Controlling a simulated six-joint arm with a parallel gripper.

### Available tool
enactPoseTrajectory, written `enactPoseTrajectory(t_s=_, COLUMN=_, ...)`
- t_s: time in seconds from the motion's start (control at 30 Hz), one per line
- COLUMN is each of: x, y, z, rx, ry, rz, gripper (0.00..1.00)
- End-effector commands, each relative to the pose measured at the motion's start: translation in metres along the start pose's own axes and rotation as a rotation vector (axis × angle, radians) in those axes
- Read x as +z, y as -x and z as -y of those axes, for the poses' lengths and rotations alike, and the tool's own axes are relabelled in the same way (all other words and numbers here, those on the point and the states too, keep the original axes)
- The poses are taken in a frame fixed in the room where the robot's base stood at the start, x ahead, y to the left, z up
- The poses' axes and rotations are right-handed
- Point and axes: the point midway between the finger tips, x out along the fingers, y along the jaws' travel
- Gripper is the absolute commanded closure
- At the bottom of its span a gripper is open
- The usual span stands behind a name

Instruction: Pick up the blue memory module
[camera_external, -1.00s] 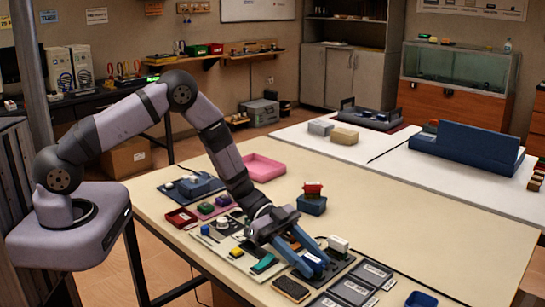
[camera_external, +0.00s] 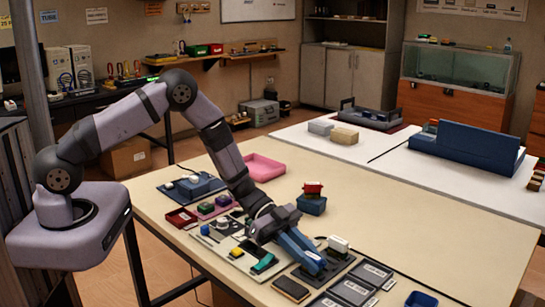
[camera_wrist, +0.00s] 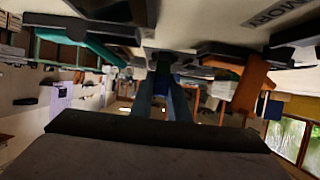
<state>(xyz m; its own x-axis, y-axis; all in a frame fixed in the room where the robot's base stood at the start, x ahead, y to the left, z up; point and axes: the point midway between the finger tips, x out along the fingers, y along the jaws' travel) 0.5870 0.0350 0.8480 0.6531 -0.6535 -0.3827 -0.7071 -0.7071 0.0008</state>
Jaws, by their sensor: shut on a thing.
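My gripper (camera_external: 316,263) reaches down to the board on the table's near side, its blue fingers close together. It is shut on the blue memory module, which is mostly hidden by the fingers in the outside view. The module sits low, at or just above the dark board; I cannot tell if it touches. In the wrist view my fingers (camera_wrist: 168,100) point away from the camera and a small blue patch shows between their tips.
A white block (camera_external: 338,243) stands close behind the fingers. Dark labelled plates (camera_external: 352,290) lie to the right and a black-framed brown pad (camera_external: 291,288) in front. A blue bin with a red block (camera_external: 313,190) stands behind.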

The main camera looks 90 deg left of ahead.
Motion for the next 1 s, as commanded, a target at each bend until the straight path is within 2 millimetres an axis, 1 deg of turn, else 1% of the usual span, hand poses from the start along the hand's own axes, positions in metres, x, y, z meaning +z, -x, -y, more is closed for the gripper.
enactPoseTrajectory(t_s=0.23, x=-0.021, y=0.009, z=0.001, rx=-0.002, ry=-0.003, rz=-0.001, gripper=1.00)
enactPoseTrajectory(t_s=0.6, x=-0.071, y=0.029, z=0.000, rx=-0.002, ry=-0.004, rz=-0.001, gripper=1.00)
enactPoseTrajectory(t_s=0.8, x=-0.085, y=0.035, z=0.000, rx=0.000, ry=-0.002, rz=0.000, gripper=1.00)
enactPoseTrajectory(t_s=1.0, x=-0.088, y=0.036, z=0.000, rx=0.000, ry=-0.001, rz=0.000, gripper=1.00)
